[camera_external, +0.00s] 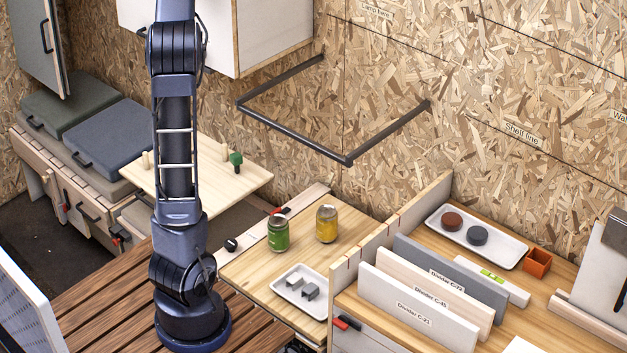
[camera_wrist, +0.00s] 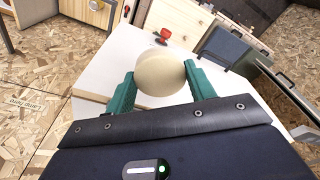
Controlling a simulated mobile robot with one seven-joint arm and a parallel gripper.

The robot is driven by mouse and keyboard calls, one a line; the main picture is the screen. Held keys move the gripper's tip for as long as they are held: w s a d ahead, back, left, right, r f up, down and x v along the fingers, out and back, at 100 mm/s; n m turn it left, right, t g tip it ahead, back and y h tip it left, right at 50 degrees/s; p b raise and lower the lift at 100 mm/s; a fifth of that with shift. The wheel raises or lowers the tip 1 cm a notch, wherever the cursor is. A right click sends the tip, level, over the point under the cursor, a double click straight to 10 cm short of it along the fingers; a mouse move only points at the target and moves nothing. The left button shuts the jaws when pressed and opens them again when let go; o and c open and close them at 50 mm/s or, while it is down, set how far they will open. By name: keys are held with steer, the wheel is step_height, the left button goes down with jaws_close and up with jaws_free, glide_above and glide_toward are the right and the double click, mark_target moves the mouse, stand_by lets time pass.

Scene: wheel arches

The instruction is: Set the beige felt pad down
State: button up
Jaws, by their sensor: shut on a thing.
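The beige felt pad (camera_wrist: 160,48) shows in the wrist view as a pale, round, thick shape. My gripper (camera_wrist: 160,80), with green fingers, is shut on it, one finger at each side. A pale, white board-like surface (camera_wrist: 112,58) lies behind the pad in that view; I cannot tell the gap between them. In the external view my arm rises out of the top of the picture, and neither the gripper nor the pad shows there.
Upright dividers (camera_external: 418,312) stand to the right. A dark rail frame (camera_external: 292,140) juts from the wall. A white cabinet (camera_external: 270,32) hangs above.

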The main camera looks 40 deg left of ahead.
steer(key=s+a+f+m, duration=0.1)
steer(key=a+f, duration=0.8)
steer(key=f, duration=0.3)
steer(key=s+a+f, duration=0.2)
steer(key=a+f, duration=0.7)
steer(key=f, duration=0.4)
steer(key=s+a+f+m, duration=0.1)
steer(key=a+f, duration=0.8)
steer(key=f, duration=0.3)
steer(key=m, duration=0.3)
glide_above(205, 181)
step_height(205, 181, down, 35)
steer(key=shift+h, duration=0.3)
steer(key=shift+s+f, duration=0.15)
steer(key=shift+f, duration=1.65)
steer(key=shift+s+f, duration=0.1)
steer(key=shift+f, duration=1.65)
steer(key=o, duration=0.6)
steer(key=shift+f, duration=0.1)
steer(key=shift+c, duration=0.2)
steer(key=o, duration=0.4)
